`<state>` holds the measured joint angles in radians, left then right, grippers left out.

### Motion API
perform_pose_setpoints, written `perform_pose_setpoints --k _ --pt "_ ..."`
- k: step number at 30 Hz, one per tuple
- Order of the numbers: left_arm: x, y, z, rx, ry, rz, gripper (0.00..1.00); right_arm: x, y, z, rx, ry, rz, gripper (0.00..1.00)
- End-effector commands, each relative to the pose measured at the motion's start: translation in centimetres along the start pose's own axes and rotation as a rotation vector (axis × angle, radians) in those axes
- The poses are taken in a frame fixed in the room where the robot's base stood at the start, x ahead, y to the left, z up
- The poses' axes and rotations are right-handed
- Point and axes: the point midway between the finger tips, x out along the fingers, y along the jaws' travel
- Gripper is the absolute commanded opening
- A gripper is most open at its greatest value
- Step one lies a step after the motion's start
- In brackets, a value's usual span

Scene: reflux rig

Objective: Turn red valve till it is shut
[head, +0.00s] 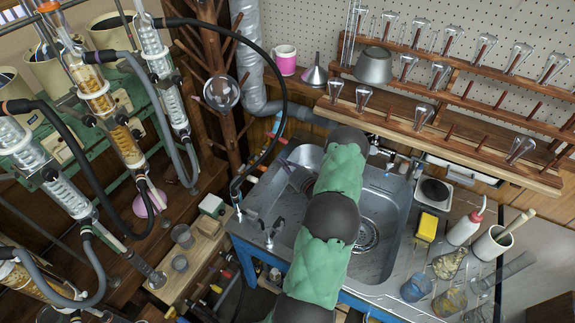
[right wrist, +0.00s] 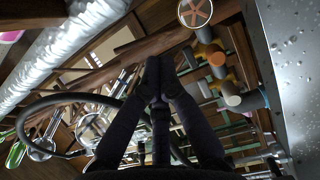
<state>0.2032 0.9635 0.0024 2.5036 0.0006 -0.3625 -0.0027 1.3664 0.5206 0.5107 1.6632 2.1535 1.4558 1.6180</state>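A round handwheel (right wrist: 195,12) with reddish spokes and a pale rim shows at the top of the right wrist view, cut by the frame edge; it looks like the red valve. Pipes with orange and grey fittings run below it. My right gripper (right wrist: 160,62) is in the middle of that view, with its fingers together and nothing visible between them. Its tips are below and left of the wheel, apart from it. My left gripper is in neither view.
The metal sink (head: 386,205) lies under my right arm. A yellow sponge (head: 427,226), a wash bottle (head: 466,228) and beakers (head: 417,288) stand to its right. Glass condensers and hoses crowd the left. A silvery duct (right wrist: 75,45) crosses the wrist view's upper left.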

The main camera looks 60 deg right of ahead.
Motion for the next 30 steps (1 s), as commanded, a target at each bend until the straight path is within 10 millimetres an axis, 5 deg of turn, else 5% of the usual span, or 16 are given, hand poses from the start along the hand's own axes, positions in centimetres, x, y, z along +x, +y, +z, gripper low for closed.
perform_pose_setpoints --k 9,18,30 --pt "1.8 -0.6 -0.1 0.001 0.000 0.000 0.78 6.1 -0.2 -0.1 -0.001 0.003 0.003 0.00" --pt "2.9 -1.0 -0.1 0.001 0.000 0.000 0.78 6.8 -0.2 3.4 -0.001 -0.001 0.000 0.00" --pt "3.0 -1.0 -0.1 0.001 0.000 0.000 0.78 6.9 0.0 3.9 0.001 0.000 -0.001 0.00"
